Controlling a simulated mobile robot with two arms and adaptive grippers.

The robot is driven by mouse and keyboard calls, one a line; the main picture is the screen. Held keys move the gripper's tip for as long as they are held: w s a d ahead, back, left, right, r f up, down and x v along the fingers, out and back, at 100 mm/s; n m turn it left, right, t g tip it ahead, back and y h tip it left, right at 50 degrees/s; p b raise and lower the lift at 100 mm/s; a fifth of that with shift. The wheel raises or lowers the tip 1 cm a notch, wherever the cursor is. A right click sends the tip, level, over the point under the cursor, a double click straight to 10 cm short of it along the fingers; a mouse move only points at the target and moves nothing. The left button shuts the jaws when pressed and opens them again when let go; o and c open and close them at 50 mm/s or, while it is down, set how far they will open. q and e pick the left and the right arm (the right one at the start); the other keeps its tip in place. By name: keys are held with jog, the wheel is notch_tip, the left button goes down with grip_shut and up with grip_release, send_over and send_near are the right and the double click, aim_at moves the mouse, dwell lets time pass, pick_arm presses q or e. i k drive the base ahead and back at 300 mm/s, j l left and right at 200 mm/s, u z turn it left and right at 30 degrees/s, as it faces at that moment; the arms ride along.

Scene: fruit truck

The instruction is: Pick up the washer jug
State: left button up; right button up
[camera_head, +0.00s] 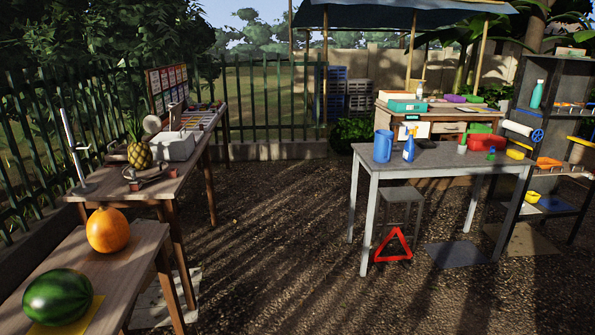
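A blue jug-like container (382,146), which looks like the washer jug, stands upright on the left part of the grey table (361,162). A blue spray bottle (409,146) stands just right of it. Any label or handle on the jug is too small to tell. Neither of my grippers shows in the head view. Nothing is seen touching the jug.
A red bin (486,143) and small items sit at the table's right end. A red warning triangle (393,246) stands on the ground by the table. A wooden bench with a pumpkin (108,230) and watermelon (57,297) is at left. Gravel between is clear.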

aim_at(384, 139)
jog(key=i+z, duration=0.15)
jog(key=i, duration=0.3)
jog(key=i+j+z, duration=0.1)
jog(key=i, duration=0.4)
jog(key=i+j+z, duration=0.15)
jog(key=i, duration=0.3)
jog(key=i+j+z, duration=0.15)
jog(key=i, duration=0.3)
